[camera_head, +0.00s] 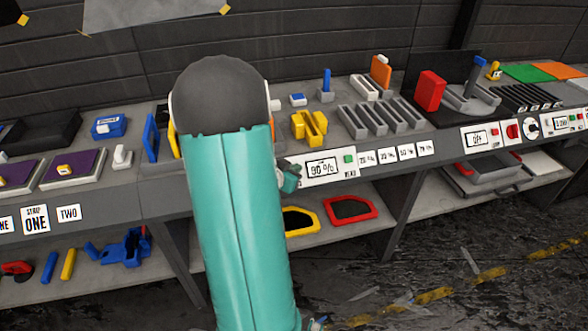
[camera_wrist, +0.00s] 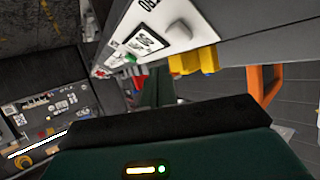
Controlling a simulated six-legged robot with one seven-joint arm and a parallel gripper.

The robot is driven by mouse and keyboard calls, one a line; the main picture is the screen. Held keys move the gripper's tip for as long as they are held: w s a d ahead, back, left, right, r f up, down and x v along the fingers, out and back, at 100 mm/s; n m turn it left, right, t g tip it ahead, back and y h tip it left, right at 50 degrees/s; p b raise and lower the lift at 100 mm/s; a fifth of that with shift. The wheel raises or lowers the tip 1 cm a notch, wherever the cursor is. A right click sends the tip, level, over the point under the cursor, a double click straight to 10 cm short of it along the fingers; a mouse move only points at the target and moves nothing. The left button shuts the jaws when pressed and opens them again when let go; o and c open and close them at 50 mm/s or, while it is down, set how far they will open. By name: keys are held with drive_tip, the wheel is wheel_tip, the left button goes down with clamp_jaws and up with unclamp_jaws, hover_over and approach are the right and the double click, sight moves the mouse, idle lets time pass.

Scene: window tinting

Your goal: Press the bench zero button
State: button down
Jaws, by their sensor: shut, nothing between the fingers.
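The bench front carries a white panel (camera_head: 322,168) with a dark-bordered display reading about 80 %. A small green button (camera_head: 349,159) sits at the panel's right end, above a small label too small to read surely. My gripper (camera_head: 290,180) is shut and empty. It shows partly behind my teal arm, at the panel's left end, left of the display and apart from the button. Whether it touches the panel I cannot tell.
Several small label cards (camera_head: 398,152) line the bench edge right of the panel. A yellow holder (camera_head: 309,127) and grey slotted rack (camera_head: 382,119) stand on the bench above. Yellow and red frames (camera_head: 350,209) lie on the shelf below. Space in front of the panel's right part looks clear.

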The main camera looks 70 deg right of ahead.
drive_tip(key=shift+w+d+f, duration=0.45)
drive_tip(key=shift+d+f, duration=0.3)
drive_tip(key=shift+f, duration=0.1)
idle(1.5)
drive_tip(key=shift+w+d+f, duration=0.1)
drive_tip(key=shift+d+f, duration=0.15)
drive_tip(key=shift+f, duration=0.05)
drive_tip(key=shift+w+d+f, duration=0.2)
drive_tip(key=shift+d+f, duration=0.05)
drive_tip(key=shift+f, duration=0.1)
idle(0.8)
drive_tip(key=shift+s+a+r, duration=0.3)
drive_tip(key=shift+a+r, duration=0.25)
drive_tip(key=shift+r, duration=0.1)
idle(0.3)
drive_tip(key=a+r, duration=0.1)
drive_tip(key=s+a+r, duration=0.1)
drive_tip(key=a+r, duration=0.1)
drive_tip(key=shift+s+r, duration=0.25)
drive_tip(key=shift+s, duration=0.15)
